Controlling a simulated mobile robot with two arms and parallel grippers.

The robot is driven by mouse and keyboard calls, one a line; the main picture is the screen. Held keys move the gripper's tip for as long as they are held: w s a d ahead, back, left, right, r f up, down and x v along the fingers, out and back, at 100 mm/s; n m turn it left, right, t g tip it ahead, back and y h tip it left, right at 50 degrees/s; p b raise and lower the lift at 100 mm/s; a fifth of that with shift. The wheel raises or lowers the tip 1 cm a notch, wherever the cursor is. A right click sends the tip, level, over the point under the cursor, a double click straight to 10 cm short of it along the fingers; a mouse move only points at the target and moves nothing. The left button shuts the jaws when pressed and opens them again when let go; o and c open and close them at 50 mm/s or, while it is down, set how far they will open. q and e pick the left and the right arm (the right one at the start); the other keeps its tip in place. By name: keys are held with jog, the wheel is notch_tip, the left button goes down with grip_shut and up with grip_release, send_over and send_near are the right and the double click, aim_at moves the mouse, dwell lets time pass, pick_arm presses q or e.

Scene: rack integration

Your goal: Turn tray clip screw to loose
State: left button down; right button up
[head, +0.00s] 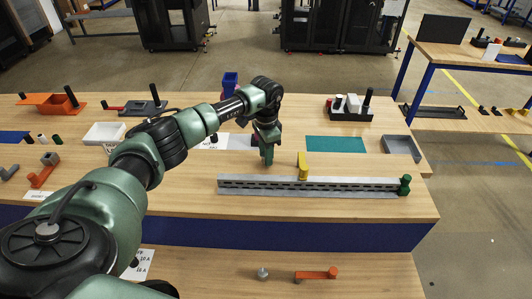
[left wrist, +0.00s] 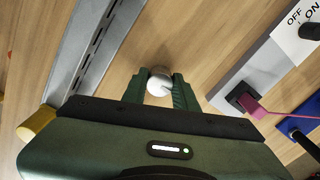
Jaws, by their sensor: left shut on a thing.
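My left gripper (head: 267,156) points down at the table just behind the slotted grey metal tray (head: 345,188). In the left wrist view its green fingers are shut on a round silver-white screw head (left wrist: 159,82), which my gripper hides in the head view. The tray also shows in the left wrist view (left wrist: 92,50), to the left of the fingers and apart from them. A yellow clip (head: 303,167) stands on the tray. A green knob (head: 404,185) is at the tray's right end. The screw's turn position cannot be told. My right gripper is not in view.
An ON/OFF panel with a magenta plug (left wrist: 249,103) is right of my fingers. An orange clip (head: 317,274) lies on the lower front shelf.

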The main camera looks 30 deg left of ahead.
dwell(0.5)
pick_arm(q)
jog(key=c, duration=1.1)
grip_release()
notch_tip(320, 180, up, 7)
jog(key=shift+w+f+b, duration=0.1)
jog(key=shift+b, duration=1.15)
jog(key=shift+r, duration=0.5)
jog(key=shift+f, duration=0.1)
